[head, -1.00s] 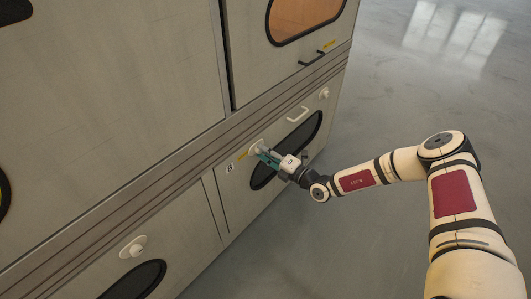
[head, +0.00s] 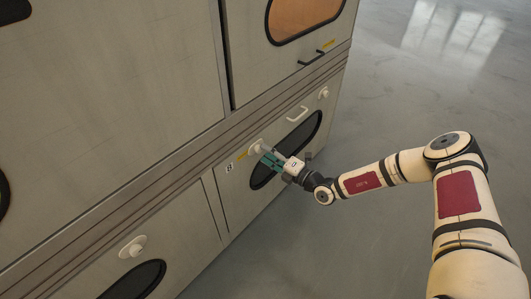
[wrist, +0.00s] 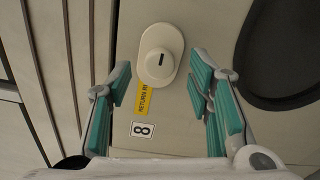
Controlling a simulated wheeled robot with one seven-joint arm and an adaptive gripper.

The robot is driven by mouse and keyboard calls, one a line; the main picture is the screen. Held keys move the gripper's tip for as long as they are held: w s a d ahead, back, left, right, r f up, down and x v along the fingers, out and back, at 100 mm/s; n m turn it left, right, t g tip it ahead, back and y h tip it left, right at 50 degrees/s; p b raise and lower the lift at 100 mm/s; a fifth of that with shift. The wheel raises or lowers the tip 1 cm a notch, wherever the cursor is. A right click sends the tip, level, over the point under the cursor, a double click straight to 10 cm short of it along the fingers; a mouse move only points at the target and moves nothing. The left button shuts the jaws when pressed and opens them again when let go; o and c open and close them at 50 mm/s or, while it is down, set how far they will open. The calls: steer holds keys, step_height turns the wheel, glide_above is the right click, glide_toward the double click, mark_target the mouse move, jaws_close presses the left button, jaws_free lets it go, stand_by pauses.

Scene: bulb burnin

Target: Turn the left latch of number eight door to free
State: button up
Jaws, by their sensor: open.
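The number eight door (head: 228,192) is the lower right door of the cabinet, with an "8" label (wrist: 143,129) beside its left latch. The left latch (wrist: 159,55) is a cream knob with a dark slot on an oval plate; it also shows in the head view (head: 255,147). My gripper (wrist: 158,85) is open, its teal-padded fingers on either side and just short of the latch. In the wrist view the knob lies between and beyond the fingertips, apparently untouched. My gripper also shows in the head view (head: 266,154).
A yellow "RETURN" label (wrist: 149,97) sits by the latch. The door has a white handle (head: 297,113), a right latch (head: 323,93) and a dark oval window (head: 312,128). Another latch (head: 132,246) is on the neighbouring door. The floor at right is clear.

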steer(key=v, duration=1)
steer(key=shift+s, duration=0.2)
steer(key=shift+d, duration=0.1)
steer(key=s+a+r+n+g+h, duration=0.1)
steer(key=s+r+n+g, duration=0.65)
steer(key=r+n, duration=0.5)
steer(key=s+a+r+n+g+h, duration=0.1)
steer(key=s+r+n+g+h, duration=0.1)
steer(key=s+r+n+g, duration=0.8)
steer(key=s+d+r+n+t+h, duration=0.3)
steer(key=s+d+r+n+h, duration=0.35)
steer(key=s+n, duration=0.4)
steer(key=s+d+r+n+t+h, duration=0.45)
steer(key=s+d+r+n, duration=0.35)
steer(key=s, duration=0.5)
step_height(320, 180, up, 26)
steer(key=t+p, duration=0.3)
steer(key=p, duration=2.1)
steer(key=shift+d+p, duration=0.25)
steer(key=shift+p, duration=0.05)
